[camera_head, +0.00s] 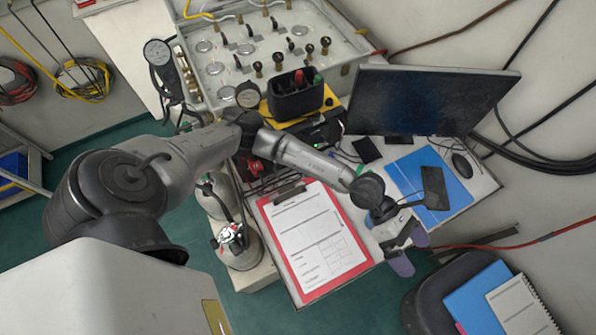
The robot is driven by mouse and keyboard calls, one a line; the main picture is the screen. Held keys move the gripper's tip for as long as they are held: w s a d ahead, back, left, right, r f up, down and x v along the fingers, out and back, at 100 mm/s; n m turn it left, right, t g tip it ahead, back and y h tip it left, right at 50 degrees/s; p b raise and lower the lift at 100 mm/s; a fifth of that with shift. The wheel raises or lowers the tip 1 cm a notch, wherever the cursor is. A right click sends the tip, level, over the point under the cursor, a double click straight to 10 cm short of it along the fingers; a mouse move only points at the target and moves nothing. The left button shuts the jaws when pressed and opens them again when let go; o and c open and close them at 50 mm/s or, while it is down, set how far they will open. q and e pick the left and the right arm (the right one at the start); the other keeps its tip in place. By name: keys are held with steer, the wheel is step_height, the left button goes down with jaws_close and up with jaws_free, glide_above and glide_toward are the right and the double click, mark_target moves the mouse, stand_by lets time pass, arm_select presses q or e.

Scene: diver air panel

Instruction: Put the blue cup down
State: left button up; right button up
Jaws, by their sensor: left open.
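My left gripper (411,250) is over the front right edge of the desk, right of the red clipboard. It is open, with two purple-blue pieces at its end that look like its fingertips. My right gripper is not in view.
The red clipboard (275,212) with white paper lies on the desk. A blue folder (408,172), a mouse (462,165) and a monitor (430,100) are near the gripper. A dark chair (425,302) holds a blue folder and notebook. The air panel (345,50) is behind.

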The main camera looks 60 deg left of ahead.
arm_select(q)
step_height(320, 180, up, 8)
steer(key=a+n+t+y, duration=0.1)
steer(key=a+n+t, duration=0.1)
steer(key=n+t, duration=1.45)
steer(key=a+f+n+g+y, duration=0.1)
steer(key=a+f+n+y, duration=0.1)
steer(key=a+n+y, duration=0.45)
steer(key=a+f+n+y, duration=0.1)
steer(key=f+n+y, duration=0.15)
steer(key=n, duration=0.65)
steer(key=s+a+f+n+g+y, duration=0.5)
steer(key=s+a+f+n+g, duration=0.3)
steer(key=s+f+n, duration=0.15)
steer(key=s+a+f+n+g, duration=0.1)
steer(key=s+f+g, duration=0.1)
steer(key=s, duration=0.4)
steer(key=s+a+f+n+g, duration=0.1)
steer(key=s+f+n+g, duration=0.1)
steer(key=s, duration=0.4)
steer(key=shift+s+f+g+h, duration=0.3)
steer(key=shift+s+f+g, duration=0.15)
steer(key=shift+g, duration=0.7)
steer(key=shift+a, duration=0.1)
